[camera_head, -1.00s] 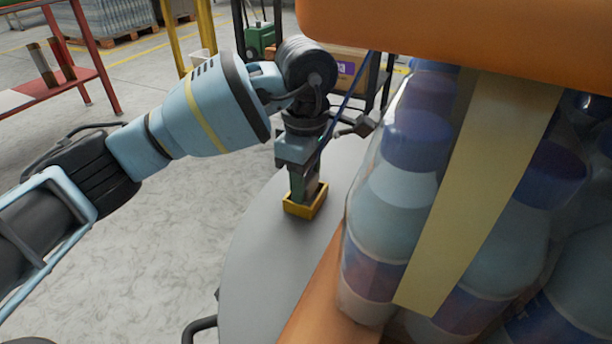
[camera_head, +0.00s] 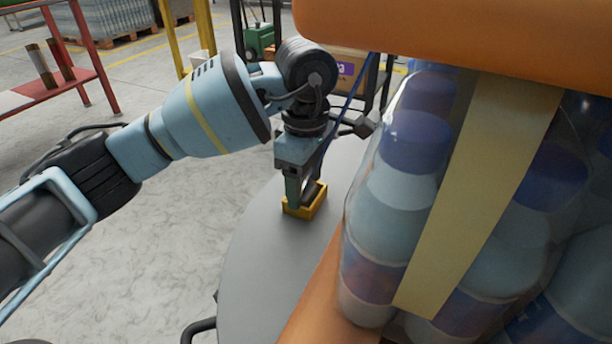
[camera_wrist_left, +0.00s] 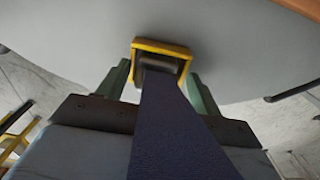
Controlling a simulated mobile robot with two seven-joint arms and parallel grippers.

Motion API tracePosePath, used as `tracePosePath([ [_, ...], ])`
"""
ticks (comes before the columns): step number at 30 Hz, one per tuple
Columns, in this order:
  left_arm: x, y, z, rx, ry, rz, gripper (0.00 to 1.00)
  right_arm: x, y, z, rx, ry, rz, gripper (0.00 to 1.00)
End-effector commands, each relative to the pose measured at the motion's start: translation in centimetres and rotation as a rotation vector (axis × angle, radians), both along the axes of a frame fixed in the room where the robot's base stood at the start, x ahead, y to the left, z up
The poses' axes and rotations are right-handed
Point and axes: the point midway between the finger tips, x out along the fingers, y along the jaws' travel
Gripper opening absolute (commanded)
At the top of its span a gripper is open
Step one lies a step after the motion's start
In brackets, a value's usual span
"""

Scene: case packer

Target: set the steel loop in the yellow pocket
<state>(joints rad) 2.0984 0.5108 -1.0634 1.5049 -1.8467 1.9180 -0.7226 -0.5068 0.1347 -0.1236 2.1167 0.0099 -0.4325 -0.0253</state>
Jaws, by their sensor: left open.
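The yellow pocket (camera_head: 298,214) is a small open box on the grey round table, and it also shows in the left wrist view (camera_wrist_left: 160,46). The steel loop (camera_wrist_left: 158,64) sits inside the pocket's walls at the end of a dark blue strap (camera_wrist_left: 172,125); whether it rests on the bottom is hidden. My left gripper (camera_head: 304,190) points down at the pocket. Its green fingers are spread open, one on each side of the strap in the left wrist view (camera_wrist_left: 158,86). My right gripper is out of view.
A large pack of wrapped bottles (camera_head: 400,200) with a tan band fills the right, close to my left gripper. An orange panel (camera_head: 450,45) hangs above. The grey table (camera_head: 258,270) is clear in front of the pocket. A red rack (camera_head: 85,75) stands far left.

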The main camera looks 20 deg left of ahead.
Motion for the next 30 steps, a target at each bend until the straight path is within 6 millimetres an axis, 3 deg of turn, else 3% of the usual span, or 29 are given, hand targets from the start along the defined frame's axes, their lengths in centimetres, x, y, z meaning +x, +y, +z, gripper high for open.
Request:
tracePosePath([
  [9, 0.1, 0.0, 6.8, -0.001, -0.008, 0.001, 0.67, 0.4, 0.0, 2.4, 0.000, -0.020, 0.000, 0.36],
  [15, 0.2, 0.1, 10.3, -0.001, -0.010, 0.003, 0.67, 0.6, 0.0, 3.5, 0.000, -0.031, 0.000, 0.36],
  [21, 0.2, 0.0, 11.9, -0.002, -0.008, 0.003, 0.67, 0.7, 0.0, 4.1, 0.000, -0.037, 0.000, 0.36],
  [30, 0.2, 0.0, 12.2, -0.002, -0.008, 0.002, 0.67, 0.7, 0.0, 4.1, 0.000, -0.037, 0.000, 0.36],
])
